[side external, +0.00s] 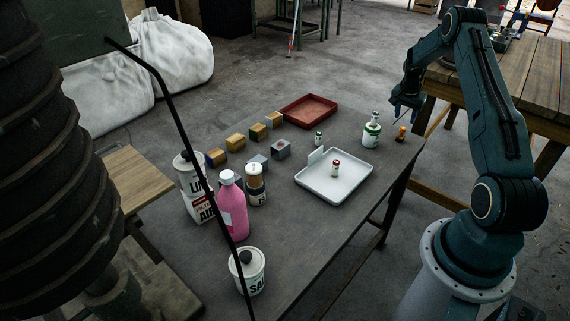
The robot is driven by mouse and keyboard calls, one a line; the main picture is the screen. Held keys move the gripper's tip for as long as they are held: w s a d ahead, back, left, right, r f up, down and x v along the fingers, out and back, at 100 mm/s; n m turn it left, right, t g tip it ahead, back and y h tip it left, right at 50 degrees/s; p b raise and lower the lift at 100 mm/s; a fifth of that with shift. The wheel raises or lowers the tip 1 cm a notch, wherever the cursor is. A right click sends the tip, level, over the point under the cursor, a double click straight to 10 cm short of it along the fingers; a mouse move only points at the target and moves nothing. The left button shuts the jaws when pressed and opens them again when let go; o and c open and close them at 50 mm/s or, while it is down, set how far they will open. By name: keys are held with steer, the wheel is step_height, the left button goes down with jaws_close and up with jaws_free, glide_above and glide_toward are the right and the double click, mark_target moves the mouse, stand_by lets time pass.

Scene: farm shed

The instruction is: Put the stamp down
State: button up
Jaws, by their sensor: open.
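A small orange-brown upright piece (401,133), which looks like the stamp, stands on the grey table near its right edge. It is too small to make out its face. My gripper (402,112) is open and empty just above it, with a visible gap between them. A white bottle with a green label (372,133) stands just left of the piece.
A white tray (345,195) holds a small red-capped bottle (335,167) and an upright white card. A small green bottle (319,138), a red tray (309,110), several blocks (235,142) and a pink bottle (232,208) also stand on the table. The near right is clear.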

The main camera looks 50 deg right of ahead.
steer(key=shift+v, duration=1.55)
steer(key=shift+r, duration=0.1)
steer(key=w+a+r+n+t, duration=0.1)
steer(key=w+a+r+n, duration=0.25)
steer(key=a+r, duration=0.85)
steer(key=w+a+r+n+t, duration=0.2)
steer(key=a+r+n, duration=0.2)
steer(key=a+r, duration=0.85)
steer(key=s+a+r+n+t+y, duration=0.1)
steer(key=s+a+r+n, duration=0.2)
steer(key=a, duration=0.6)
steer(key=s+a+r+n, duration=0.1)
steer(key=s+a+n, duration=0.1)
steer(key=s+a, duration=0.5)
steer(key=s+a+f+n+t+y, duration=0.1)
steer(key=s+a+n, duration=0.4)
steer(key=s+a, duration=0.5)
steer(key=shift+s+a+f+t+y, duration=0.3)
steer(key=shift+s+a+f+y, duration=0.05)
steer(key=shift+s+f+y, duration=0.25)
steer(key=shift+n, duration=0.25)
